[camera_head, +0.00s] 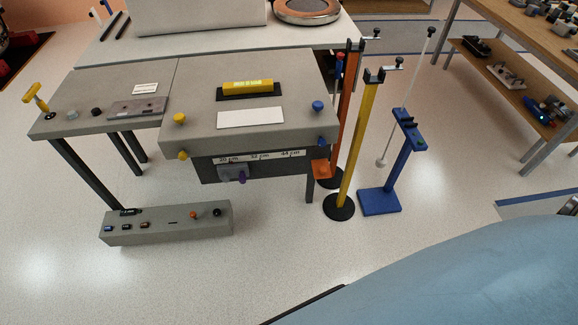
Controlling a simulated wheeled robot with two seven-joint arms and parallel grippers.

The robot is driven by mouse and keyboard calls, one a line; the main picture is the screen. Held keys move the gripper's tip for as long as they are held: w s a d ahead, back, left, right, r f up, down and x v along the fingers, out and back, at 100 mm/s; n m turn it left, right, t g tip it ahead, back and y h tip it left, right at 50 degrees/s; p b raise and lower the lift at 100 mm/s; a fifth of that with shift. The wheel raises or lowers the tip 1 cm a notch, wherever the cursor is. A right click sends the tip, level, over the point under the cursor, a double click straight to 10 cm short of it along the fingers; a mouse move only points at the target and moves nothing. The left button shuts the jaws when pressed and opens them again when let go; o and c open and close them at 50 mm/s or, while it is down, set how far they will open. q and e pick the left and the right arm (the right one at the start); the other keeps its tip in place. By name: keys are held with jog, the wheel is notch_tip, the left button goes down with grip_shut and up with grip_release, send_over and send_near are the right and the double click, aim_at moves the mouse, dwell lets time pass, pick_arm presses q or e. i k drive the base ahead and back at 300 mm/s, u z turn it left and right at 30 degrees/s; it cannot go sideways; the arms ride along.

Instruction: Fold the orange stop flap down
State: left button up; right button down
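A small orange piece (321,169) shows at the right front corner of the grey table (196,98), below a blue knob (322,141). It looks like the orange stop flap, but it is too small to tell how it is tilted. The foot of the orange post (347,110) stands close behind it and partly overlaps it in the picture. Neither of my grippers shows in the head view.
A yellow post (358,150) on a round black base and a blue stand (380,201) are right of the table. A grey box (166,222) lies on the floor at front left. A large blue surface (470,280) fills the lower right. Floor between is clear.

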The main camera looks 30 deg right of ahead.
aim_at(320, 167)
jog(key=u, duration=0.15)
jog(key=i, duration=0.9)
jog(key=z, duration=1.45)
